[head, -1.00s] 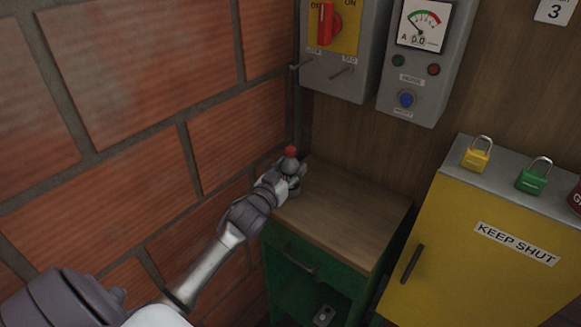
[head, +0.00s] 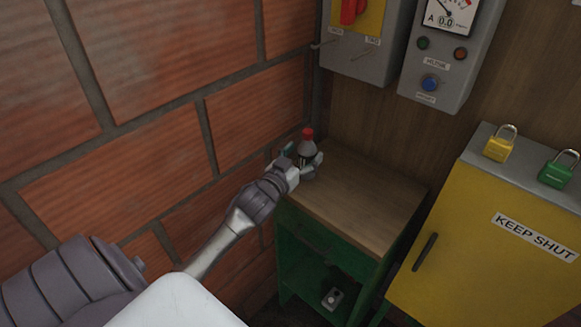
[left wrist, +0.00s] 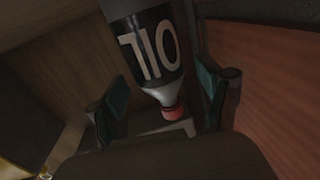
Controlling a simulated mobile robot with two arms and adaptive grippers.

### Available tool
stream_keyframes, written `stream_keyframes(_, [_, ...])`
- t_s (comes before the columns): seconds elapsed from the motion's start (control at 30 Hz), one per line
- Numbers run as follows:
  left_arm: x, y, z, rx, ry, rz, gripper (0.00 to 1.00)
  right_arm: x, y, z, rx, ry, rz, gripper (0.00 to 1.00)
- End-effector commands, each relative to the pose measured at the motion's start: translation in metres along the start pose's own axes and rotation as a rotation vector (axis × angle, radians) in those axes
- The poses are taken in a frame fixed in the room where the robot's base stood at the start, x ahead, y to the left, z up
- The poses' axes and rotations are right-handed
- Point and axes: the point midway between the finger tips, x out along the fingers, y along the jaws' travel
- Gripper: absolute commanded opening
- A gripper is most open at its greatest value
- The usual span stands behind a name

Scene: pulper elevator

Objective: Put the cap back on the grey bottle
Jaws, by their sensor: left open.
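The grey bottle (head: 307,148) stands upright at the back left of the wooden top, close to the brick wall. A red cap (head: 307,133) sits at the top of its neck. In the left wrist view the bottle (left wrist: 150,48) appears upside down, with a dark OIL label and the red cap (left wrist: 172,112) at the end of its pale neck. My left gripper (head: 303,163) is open, with its fingers to either side of the bottle in the picture. I cannot tell whether they touch it. The gripper hides the bottle's lower part in the head view. My right gripper is not in view.
The brick wall (head: 160,120) is close on the left. The wooden top (head: 365,205) of the green cabinet is clear right of the bottle. Switch boxes (head: 435,60) hang above. A yellow cabinet (head: 470,235) with padlocks stands at the right.

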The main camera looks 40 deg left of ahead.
Motion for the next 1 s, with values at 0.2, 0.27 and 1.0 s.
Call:
stream_keyframes(0.2, [-0.051,0.000,0.003,-0.001,-0.002,0.001,0.78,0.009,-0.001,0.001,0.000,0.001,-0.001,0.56])
stream_keyframes(0.27, [-0.063,0.000,0.003,0.000,-0.003,0.001,0.78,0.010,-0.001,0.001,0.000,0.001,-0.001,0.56])
stream_keyframes(1.0, [-0.099,0.000,0.000,0.000,0.001,0.000,0.78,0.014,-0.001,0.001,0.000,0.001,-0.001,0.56])
